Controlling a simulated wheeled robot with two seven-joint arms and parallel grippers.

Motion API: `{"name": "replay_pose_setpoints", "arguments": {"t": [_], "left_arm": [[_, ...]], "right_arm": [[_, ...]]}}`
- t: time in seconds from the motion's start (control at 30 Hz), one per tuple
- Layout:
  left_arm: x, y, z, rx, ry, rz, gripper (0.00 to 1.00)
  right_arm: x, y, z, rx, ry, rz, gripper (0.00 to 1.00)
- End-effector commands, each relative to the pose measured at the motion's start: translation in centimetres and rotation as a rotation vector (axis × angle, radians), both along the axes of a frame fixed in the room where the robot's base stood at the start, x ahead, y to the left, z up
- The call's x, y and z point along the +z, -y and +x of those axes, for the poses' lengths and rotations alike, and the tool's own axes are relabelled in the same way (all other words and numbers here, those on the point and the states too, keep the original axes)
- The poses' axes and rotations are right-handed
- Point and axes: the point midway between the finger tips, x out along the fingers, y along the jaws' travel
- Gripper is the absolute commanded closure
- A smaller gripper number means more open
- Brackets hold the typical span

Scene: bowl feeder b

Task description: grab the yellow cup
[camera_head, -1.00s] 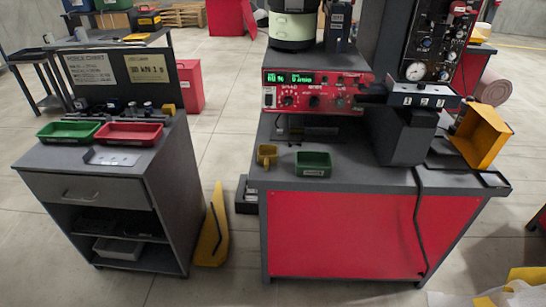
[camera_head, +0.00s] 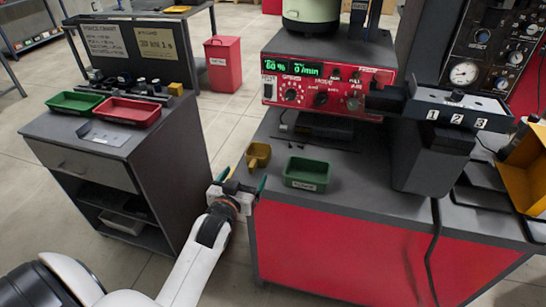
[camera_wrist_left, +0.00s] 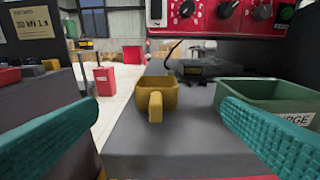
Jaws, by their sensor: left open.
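The yellow cup (camera_head: 258,155) stands upright at the left edge of the red-fronted workbench, with its handle toward me. In the left wrist view the cup (camera_wrist_left: 159,92) is straight ahead, between the fingers but farther off. My left gripper (camera_head: 243,182) is at the bench's front left corner, just short of the cup. It also shows in the left wrist view (camera_wrist_left: 160,135), with its teal fingers wide apart and nothing between them. My right gripper is in no view.
A green bin (camera_head: 306,174) stands close to the right of the cup, near the right finger's side. The red control panel (camera_head: 322,88) rises behind. A grey cabinet (camera_head: 110,150) with green (camera_head: 76,102) and red (camera_head: 127,111) trays stands left, across a floor gap.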

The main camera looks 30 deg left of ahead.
Motion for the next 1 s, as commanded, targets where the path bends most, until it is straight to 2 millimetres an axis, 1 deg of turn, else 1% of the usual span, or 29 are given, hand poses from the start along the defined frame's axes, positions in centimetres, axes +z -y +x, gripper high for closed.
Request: {"name": "replay_pose_setpoints", "arguments": {"t": [0.03,0.1,0.2,0.3,0.47,0.67,0.8,1.0], "left_arm": [[0.0,-0.2,1.0,0.0,0.001,0.001,0.11],[-0.2,-0.5,2.2,-0.001,0.002,0.001,0.11],[-0.6,-0.9,3.9,-0.001,0.0,0.001,0.11],[-0.8,-1.2,4.9,-0.001,-0.001,0.0,0.11],[-1.1,-1.4,5.8,-0.002,-0.002,0.0,0.11],[-2.2,-2.3,8.3,-0.002,-0.002,0.0,0.11],[-2.5,-2.7,9.9,-0.002,-0.001,0.0,0.11],[-2.6,-2.8,10.3,-0.002,-0.002,-0.001,0.11]], "right_arm": [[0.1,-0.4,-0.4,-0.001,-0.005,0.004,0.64],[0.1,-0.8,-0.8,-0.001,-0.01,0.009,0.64],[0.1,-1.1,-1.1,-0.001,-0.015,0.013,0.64],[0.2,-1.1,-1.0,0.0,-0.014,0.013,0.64],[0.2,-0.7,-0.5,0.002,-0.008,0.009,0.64],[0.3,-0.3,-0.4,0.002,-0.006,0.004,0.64],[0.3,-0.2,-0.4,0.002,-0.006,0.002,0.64],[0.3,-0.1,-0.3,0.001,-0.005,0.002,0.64]]}}
